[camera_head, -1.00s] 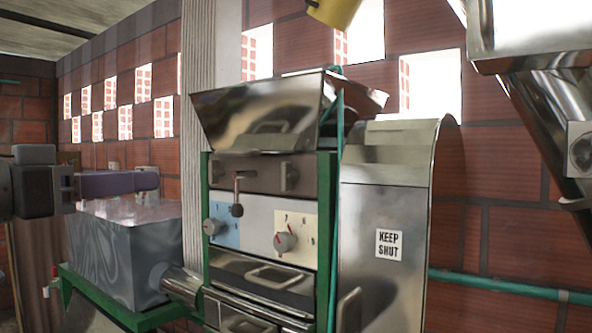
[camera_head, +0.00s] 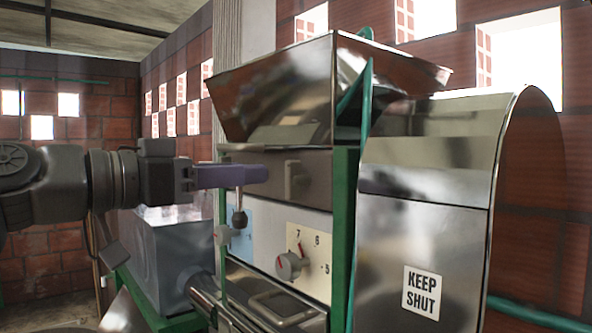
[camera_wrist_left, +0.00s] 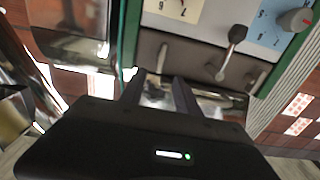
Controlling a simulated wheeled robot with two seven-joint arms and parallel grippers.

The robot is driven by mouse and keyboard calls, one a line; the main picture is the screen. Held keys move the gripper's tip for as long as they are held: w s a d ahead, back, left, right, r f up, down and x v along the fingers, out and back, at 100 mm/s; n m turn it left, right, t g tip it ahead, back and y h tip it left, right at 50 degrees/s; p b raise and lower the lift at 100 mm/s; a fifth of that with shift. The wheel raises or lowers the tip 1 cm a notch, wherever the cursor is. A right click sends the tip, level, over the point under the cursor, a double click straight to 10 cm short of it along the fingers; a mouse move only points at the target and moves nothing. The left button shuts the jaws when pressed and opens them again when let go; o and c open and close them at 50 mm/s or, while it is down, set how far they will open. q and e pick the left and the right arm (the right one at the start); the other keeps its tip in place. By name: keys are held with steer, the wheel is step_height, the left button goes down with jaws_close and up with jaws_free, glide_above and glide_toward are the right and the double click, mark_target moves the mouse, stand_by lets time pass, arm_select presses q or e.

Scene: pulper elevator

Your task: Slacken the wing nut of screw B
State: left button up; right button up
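A grey upright wing-like piece (camera_head: 297,180), perhaps a wing nut, stands on the metal band under the hopper. It also shows in the left wrist view (camera_wrist_left: 162,56). A similar piece (camera_wrist_left: 252,80) sits on the other side of a ball-ended lever (camera_wrist_left: 237,34). I can read no letter B. My left gripper (camera_head: 262,174), with purple fingers, is in front of the band, left of the first piece in the head view, and hides the second. In the wrist view its two fingers (camera_wrist_left: 155,84) are apart with nothing visibly held between them. My right gripper is not in view.
Below the band are a pale dial with a knob (camera_head: 289,266) and a blue dial (camera_head: 240,249). The steel hopper (camera_head: 275,90) overhangs the band. A green post (camera_head: 343,235) and a "KEEP SHUT" cover (camera_head: 385,245) stand right. A grey tank (camera_head: 165,262) is left.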

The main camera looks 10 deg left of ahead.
mark_target(286, 170)
arm_select(q)
steer(key=p+x, duration=0.3)
steer(key=x, duration=0.5)
steer(key=shift+c, duration=0.2)
jaws_close()
stand_by(0.4)
